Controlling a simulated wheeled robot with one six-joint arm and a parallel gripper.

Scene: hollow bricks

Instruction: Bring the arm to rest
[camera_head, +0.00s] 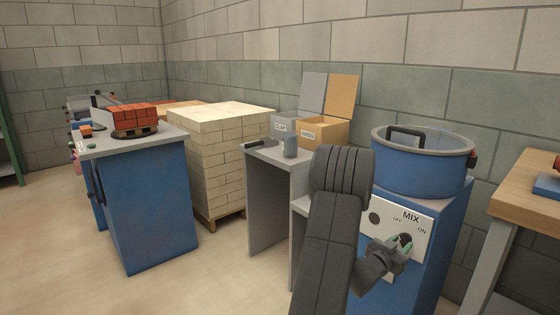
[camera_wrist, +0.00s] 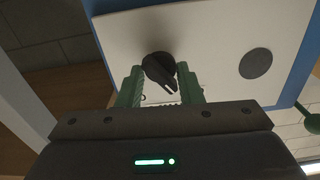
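My gripper (camera_head: 392,247) is in front of the white control panel (camera_head: 378,216) of the blue mixer (camera_head: 422,160). The panel is marked MIX, OFF and ON. In the wrist view, the two green fingers of my gripper (camera_wrist: 160,88) stand apart, one on each side of the black knob (camera_wrist: 158,68), with white panel showing between them. The knob (camera_head: 405,240) is partly hidden by my gripper in the head view. Whether a finger touches the knob is not clear. Nothing is held.
A grey table (camera_head: 277,155) with a grey bin and an orange bin (camera_head: 320,132) stands left of the mixer. A pallet of pale bricks (camera_head: 221,150) and a blue cabinet (camera_head: 150,200) with red bricks (camera_head: 130,116) are further left. A wooden table (camera_head: 527,184) is at right. Floor is free at front left.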

